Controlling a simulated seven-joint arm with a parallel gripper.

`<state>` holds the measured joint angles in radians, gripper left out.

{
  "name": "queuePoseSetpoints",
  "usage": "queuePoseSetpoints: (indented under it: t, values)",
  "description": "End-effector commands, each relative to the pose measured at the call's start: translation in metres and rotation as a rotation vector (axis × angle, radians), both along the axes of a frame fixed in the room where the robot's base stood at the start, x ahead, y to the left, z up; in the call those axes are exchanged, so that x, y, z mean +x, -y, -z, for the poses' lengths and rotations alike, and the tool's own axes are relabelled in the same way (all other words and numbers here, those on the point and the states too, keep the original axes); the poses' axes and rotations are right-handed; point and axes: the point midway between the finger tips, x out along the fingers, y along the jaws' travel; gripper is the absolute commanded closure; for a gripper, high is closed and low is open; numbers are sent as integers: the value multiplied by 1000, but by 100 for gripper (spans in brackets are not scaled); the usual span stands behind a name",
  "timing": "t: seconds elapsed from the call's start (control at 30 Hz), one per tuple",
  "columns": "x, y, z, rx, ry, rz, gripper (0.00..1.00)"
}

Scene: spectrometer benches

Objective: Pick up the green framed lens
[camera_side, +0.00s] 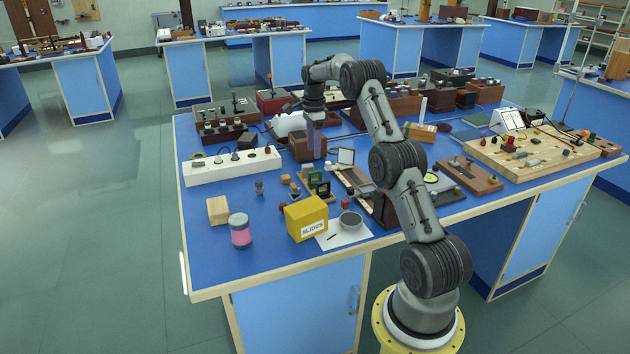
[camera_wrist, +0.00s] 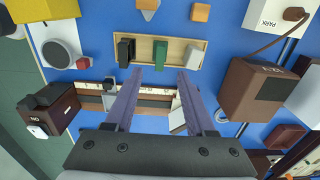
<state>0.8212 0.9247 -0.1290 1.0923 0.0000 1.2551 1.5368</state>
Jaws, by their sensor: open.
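A wooden tray (camera_wrist: 188,64) near the top of the wrist view holds a row of three small upright pieces. The green framed lens (camera_wrist: 160,52) is the middle one, seen from above. A black piece (camera_wrist: 125,50) is to its left and a pale grey-white one (camera_wrist: 195,53) to its right. In the side view the green lens (camera_side: 314,178) shows small, just behind the black piece. My gripper (camera_wrist: 159,75) is open, its two fingers apart with nothing between them. In the side view my gripper (camera_side: 317,154) points down above the bench, behind the tray and higher than it.
A yellow slides box (camera_side: 306,219) stands close in front of the tray. A brown box (camera_wrist: 250,90) is to the right in the wrist view. A slotted rail (camera_wrist: 155,98) lies below the fingers. A white power strip (camera_side: 232,166) is at left. Blue bench shows between them.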

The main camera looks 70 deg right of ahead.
Motion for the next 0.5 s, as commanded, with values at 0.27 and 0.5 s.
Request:
queuePoseSetpoints:
  t: [0.27,0.5]
  values:
    - [0,0,41,0,0,-2,45]
    - [-2,1,59,2,-2,-1,45]
